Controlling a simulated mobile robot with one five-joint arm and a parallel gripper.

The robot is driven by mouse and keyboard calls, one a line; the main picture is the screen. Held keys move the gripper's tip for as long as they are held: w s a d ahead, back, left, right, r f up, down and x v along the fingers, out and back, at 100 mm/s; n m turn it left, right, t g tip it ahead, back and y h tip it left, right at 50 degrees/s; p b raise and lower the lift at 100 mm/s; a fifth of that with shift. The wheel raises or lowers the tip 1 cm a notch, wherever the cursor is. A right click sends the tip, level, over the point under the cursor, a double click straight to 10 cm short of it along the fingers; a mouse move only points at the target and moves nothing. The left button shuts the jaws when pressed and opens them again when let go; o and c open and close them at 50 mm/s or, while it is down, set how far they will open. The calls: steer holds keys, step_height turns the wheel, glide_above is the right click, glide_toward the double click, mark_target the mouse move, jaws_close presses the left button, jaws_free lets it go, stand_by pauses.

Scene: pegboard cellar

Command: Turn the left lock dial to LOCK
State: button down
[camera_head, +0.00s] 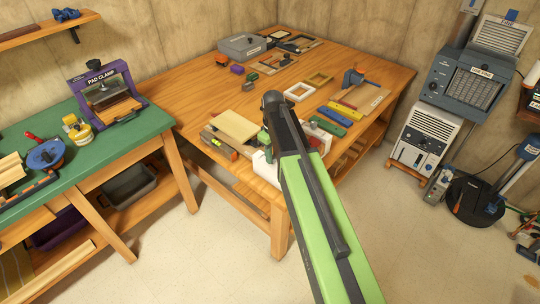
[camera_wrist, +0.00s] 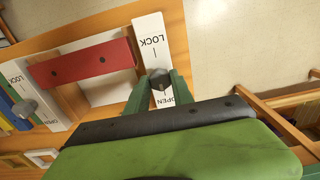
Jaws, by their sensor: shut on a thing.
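A white plate marked LOCK and OPEN (camera_wrist: 151,40) carries a grey dial (camera_wrist: 160,77), at the centre-right of the wrist view. My gripper (camera_wrist: 160,88) has its two green fingers on either side of this dial, shut on it. The LOCK mark lies above the dial and OPEN below it in that view; the way its pointer faces is hard to tell. The second white plate (camera_wrist: 18,72) with its own grey dial (camera_wrist: 25,108) is at the left of the wrist view. In the head view my arm largely hides the dials; part of a white plate (camera_head: 266,170) shows.
A red bar (camera_wrist: 82,63) lies between the two plates. The wooden bench (camera_head: 200,88) holds coloured blocks, a white frame (camera_head: 299,92), a blue clamp (camera_head: 352,78) and a grey box (camera_head: 242,46). The green bench (camera_head: 130,142) stands left; open floor lies in front.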

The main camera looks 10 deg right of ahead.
steer(key=shift+a, duration=0.4)
steer(key=shift+d, duration=0.15)
steer(key=shift+s+d+m, duration=0.1)
steer(key=shift+d+m, duration=0.05)
steer(key=shift+m, duration=0.35)
steer(key=m, duration=0.7)
steer(key=shift+m, duration=0.4)
steer(key=m, duration=1.3)
steer(key=shift+m, duration=0.3)
steer(key=m, duration=0.4)
steer(key=shift+m, duration=0.3)
steer(key=m, duration=0.4)
steer(key=shift+m, duration=2.4)
